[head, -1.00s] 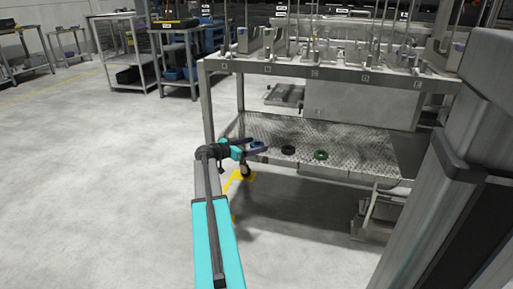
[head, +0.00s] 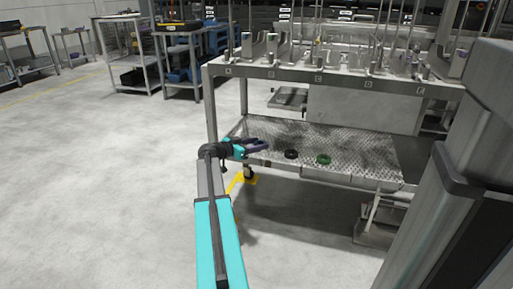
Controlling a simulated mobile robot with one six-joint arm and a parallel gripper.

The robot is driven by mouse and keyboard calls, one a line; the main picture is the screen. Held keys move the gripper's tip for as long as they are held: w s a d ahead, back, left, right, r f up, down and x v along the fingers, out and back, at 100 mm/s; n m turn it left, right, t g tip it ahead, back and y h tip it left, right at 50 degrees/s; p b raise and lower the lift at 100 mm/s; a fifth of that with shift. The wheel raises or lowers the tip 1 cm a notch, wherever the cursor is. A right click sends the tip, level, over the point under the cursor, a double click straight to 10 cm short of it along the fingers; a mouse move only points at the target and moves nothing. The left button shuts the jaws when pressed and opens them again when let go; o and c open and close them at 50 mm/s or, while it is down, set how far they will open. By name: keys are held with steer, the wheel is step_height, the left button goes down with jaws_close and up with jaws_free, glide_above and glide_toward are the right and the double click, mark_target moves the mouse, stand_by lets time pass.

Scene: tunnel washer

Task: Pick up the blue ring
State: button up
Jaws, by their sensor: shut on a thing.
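My gripper (head: 260,146) reaches in over the left end of the lower metal shelf (head: 365,155), its fingers pointing right. The blue ring (head: 253,142) is between the fingers and shows only as a small blue patch, mostly hidden by them. The fingers are shut on it. I cannot tell whether the ring is clear of the shelf or still touches it.
A black ring (head: 291,154) and a green ring (head: 324,159) lie on the shelf to the right of my gripper. Above is the frame's upper rail (head: 300,75) with labelled stations. A frame leg (head: 212,108) stands just behind my gripper. The floor at left is clear.

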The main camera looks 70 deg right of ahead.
steer(key=s+a+r+p, duration=0.2)
steer(key=s+a+p, duration=0.2)
steer(key=s+a, duration=0.6)
steer(key=a, duration=0.2)
steer(key=shift+a+r+p, duration=0.3)
steer(key=shift+a+r, duration=0.05)
steer(key=shift+w, duration=0.1)
stand_by(0.6)
